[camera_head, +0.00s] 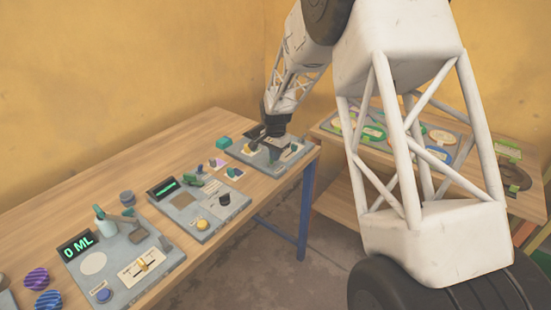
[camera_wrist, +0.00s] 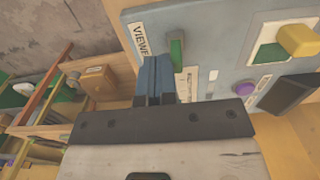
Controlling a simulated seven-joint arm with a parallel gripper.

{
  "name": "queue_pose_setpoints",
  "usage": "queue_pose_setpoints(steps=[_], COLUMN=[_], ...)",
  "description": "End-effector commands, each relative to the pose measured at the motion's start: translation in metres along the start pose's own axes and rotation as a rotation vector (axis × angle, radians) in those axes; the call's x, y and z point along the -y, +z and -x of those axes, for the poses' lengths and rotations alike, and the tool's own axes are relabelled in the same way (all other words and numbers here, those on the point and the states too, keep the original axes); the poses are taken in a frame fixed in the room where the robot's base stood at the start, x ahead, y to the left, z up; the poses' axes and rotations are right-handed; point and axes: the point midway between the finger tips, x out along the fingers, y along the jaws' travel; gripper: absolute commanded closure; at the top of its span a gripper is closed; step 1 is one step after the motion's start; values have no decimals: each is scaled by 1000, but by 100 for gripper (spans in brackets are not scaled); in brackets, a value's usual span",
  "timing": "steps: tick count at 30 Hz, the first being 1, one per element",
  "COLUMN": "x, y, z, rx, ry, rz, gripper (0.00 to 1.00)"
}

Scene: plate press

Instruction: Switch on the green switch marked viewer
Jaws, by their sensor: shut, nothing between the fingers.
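The green switch (camera_wrist: 177,50) is a narrow upright piece on a grey panel (camera_wrist: 215,30) in the wrist view. A white label (camera_wrist: 141,42) beside it reads "VIEWE", the rest cut off or covered. My gripper (camera_wrist: 156,62) is shut and empty, its blue-grey fingertips just below and left of the switch in the picture. They overlap the panel's edge; I cannot tell whether they touch the switch. In the head view my gripper (camera_head: 272,135) is over the far panel (camera_head: 262,160) on the wooden table, and it hides part of that panel.
The wrist view shows a yellow knob (camera_wrist: 298,40), a purple button (camera_wrist: 243,91) and a dark box (camera_wrist: 284,95) on or by the panel. In the head view, more panels (camera_head: 205,228) stand nearer on the table, and a second table (camera_head: 330,127) stands behind right.

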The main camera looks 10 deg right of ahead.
Motion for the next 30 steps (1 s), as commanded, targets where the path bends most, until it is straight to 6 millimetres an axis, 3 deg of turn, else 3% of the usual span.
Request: queue_pose_setpoints(steps=[20,30], x=[11,9], y=[0,0], z=[1,14], rx=[0,-1], ry=[0,-1], rz=[0,0], gripper=[100,100])
